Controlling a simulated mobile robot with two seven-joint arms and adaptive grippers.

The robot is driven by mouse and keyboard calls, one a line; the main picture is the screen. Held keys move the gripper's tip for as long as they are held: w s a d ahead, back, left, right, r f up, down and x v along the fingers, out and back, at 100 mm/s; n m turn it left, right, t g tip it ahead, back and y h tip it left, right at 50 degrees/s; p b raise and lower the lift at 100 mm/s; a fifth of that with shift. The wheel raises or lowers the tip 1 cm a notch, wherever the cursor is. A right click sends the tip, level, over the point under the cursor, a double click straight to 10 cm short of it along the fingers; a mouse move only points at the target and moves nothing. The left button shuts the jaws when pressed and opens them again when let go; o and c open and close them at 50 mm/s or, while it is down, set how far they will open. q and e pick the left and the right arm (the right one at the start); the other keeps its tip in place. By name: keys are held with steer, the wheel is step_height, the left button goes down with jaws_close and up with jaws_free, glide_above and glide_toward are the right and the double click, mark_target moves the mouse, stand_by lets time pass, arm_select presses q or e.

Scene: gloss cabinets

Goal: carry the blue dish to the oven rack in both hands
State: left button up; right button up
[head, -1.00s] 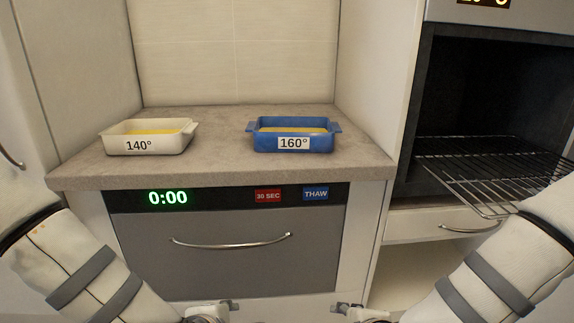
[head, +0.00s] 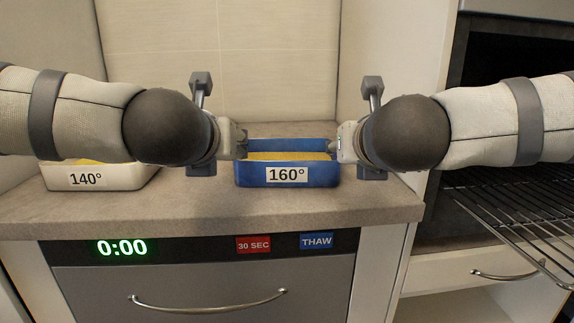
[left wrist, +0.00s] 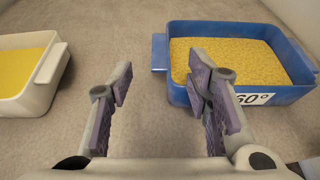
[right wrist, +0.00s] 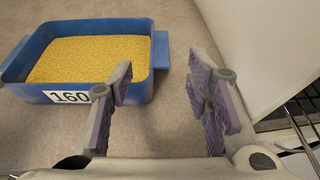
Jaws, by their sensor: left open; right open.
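The blue dish (head: 250,176), labelled 160° and holding yellow grainy food, stands upright on the counter. My left gripper (head: 240,143) is open at its left end, and my right gripper (head: 337,143) is open at its right end. In the left wrist view, the left handle (left wrist: 158,52) lies ahead between the open fingers, with the right finger overlapping the dish corner in the picture. In the right wrist view, the right handle (right wrist: 161,50) lies ahead between the open fingers. Neither gripper holds anything. The oven rack (head: 520,205) sticks out at the right.
A white dish (head: 120,178) labelled 140° stands at the left on the counter (head: 210,212), partly behind my left arm. A side wall (head: 385,60) separates the counter from the oven (head: 490,70). Below the counter is a drawer front (head: 200,285) with a handle.

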arm_select(q)
steer(key=x, duration=1)
steer(key=shift+f, duration=0.1)
arm_select(e)
steer(key=x, duration=1)
steer(key=shift+f, duration=0.1)
arm_select(q)
steer(key=shift+c, duration=0.2)
arm_select(e)
steer(key=shift+c, duration=0.2)
arm_select(q)
jaws_close()
arm_select(e)
jaws_close()
